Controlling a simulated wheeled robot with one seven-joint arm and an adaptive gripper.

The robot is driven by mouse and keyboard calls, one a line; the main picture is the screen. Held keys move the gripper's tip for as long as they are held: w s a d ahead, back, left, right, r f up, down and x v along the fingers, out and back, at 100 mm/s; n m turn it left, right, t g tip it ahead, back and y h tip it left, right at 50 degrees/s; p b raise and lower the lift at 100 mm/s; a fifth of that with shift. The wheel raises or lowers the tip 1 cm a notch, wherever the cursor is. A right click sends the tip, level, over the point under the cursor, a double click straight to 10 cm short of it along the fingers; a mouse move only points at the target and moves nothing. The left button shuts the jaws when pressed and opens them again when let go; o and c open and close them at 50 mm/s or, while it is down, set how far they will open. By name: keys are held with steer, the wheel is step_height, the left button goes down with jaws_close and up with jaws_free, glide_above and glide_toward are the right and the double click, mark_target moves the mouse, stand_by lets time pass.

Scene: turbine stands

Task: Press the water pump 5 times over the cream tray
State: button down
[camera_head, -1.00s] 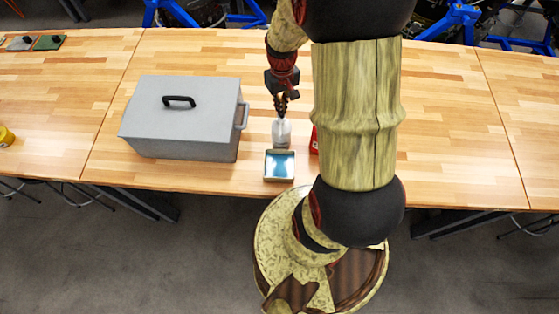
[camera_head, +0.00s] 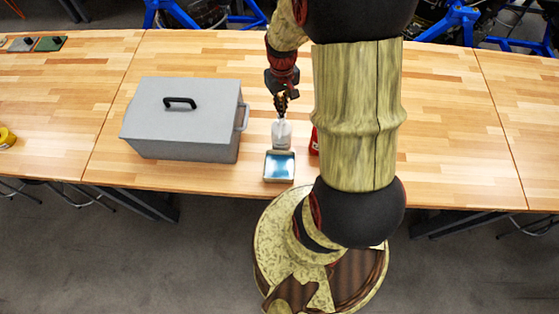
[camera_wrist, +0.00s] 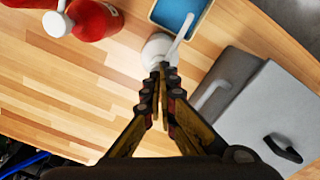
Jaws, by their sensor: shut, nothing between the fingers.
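The water pump (camera_head: 281,134) is a pale, clear bottle standing upright on the wooden table, just behind the tray. In the wrist view its white pump top and spout (camera_wrist: 179,36) point toward the tray. The cream tray (camera_head: 279,180) is small and square, with a blue inside; it also shows in the wrist view (camera_wrist: 153,15). My gripper (camera_head: 281,112) is directly above the pump, pointing down. In the wrist view its fingertips (camera_wrist: 163,68) are together and empty, at or very near the pump head. They partly hide it, and I cannot tell whether they touch it.
A large grey lidded box (camera_head: 182,120) with a black handle stands left of the pump. A red bottle (camera_head: 314,142) is close on the right, mostly behind my arm; the wrist view shows red bottles (camera_wrist: 92,20).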

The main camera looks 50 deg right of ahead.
steer(key=shift+f, duration=0.15)
stand_by(0.4)
steer(key=shift+f+b, duration=0.7)
steer(key=shift+f, duration=0.2)
steer(key=shift+r, duration=0.15)
steer(key=shift+r+p, duration=0.7)
steer(key=shift+r, duration=0.2)
steer(key=shift+f, duration=0.2)
steer(key=shift+f+b, duration=0.75)
steer(key=shift+f, duration=0.15)
steer(key=shift+r, duration=0.1)
steer(key=shift+r+p, duration=0.8)
steer(key=shift+r, duration=0.15)
